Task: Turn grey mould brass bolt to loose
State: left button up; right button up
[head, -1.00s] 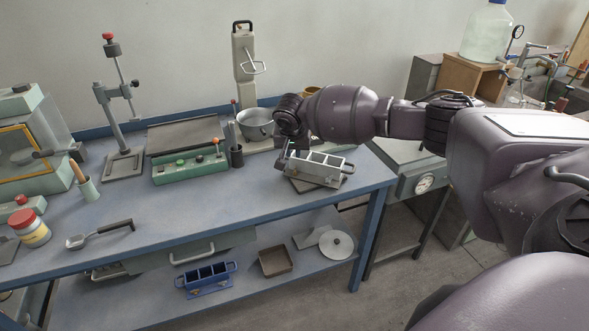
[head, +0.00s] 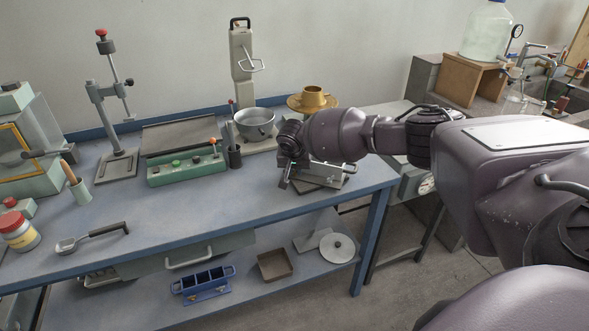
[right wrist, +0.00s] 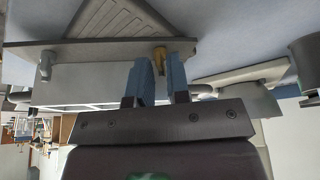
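The grey mould (head: 334,174) sits on a dark plate at the right end of the blue bench. My right arm partly hides it in the head view. My left gripper is not in view.
A spoon (head: 92,236) lies at the left. A blue mould (head: 203,281) is on the lower shelf. The bench's front middle is clear.

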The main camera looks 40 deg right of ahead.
grip_shut()
